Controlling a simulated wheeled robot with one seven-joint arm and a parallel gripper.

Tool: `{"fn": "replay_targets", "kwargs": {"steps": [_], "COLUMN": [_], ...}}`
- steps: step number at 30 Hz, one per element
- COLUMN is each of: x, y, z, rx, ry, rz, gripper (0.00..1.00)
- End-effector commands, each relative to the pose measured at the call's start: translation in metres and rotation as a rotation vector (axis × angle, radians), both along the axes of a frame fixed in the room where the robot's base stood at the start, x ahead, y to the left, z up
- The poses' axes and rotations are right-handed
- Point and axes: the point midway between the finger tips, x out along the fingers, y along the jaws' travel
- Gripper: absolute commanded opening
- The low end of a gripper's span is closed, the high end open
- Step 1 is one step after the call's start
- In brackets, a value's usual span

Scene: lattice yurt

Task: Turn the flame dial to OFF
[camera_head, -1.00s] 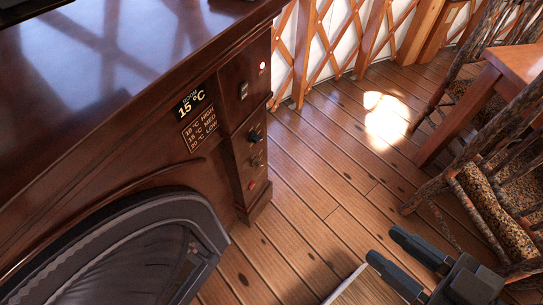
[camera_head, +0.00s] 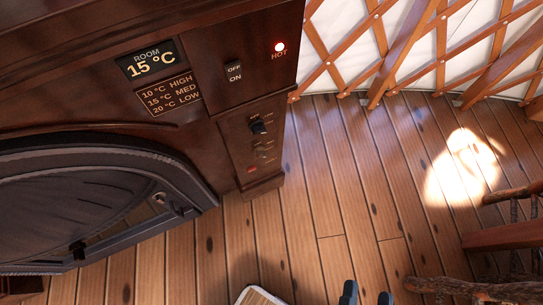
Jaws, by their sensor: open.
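A dark wooden stove surround has a narrow control column at its right end. On its lower panel sits a small black knob (camera_head: 258,127), with a brownish control (camera_head: 264,151) below it and a small red button (camera_head: 252,169) under that. I cannot tell for sure which is the flame dial, and their labels and settings are too small to read. Above them is a rocker switch (camera_head: 235,78) marked OFF and ON. My gripper (camera_head: 366,297) shows only its two dark fingertips at the bottom edge, apart and empty, over the floor and well away from the controls.
A display (camera_head: 150,60) reads ROOM 15 °C, above a plate (camera_head: 168,94) listing HIGH, MED and LOW. The arched stove door (camera_head: 90,200) is at left. Rustic log furniture (camera_head: 480,290) stands lower right.

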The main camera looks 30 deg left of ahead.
Motion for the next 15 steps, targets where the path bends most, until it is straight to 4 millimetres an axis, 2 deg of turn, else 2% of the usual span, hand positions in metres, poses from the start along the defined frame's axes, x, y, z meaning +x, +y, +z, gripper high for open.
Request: {"fn": "replay_targets", "kwargs": {"steps": [1,6,8,12,15], "x": [0.017,0.063,0.078,0.113,0.134], "y": [0.017,0.075,0.098,0.156,0.198], "z": [-0.034,-0.105,-0.128,-0.174,-0.199], "rx": [0.042,0.187,0.236,0.342,0.407], "ry": [-0.008,-0.004,0.008,0.045,0.086], "rz": [0.043,0.187,0.243,0.378,0.475], "gripper": [0.68,0.68,0.68,0.68,0.68]}}
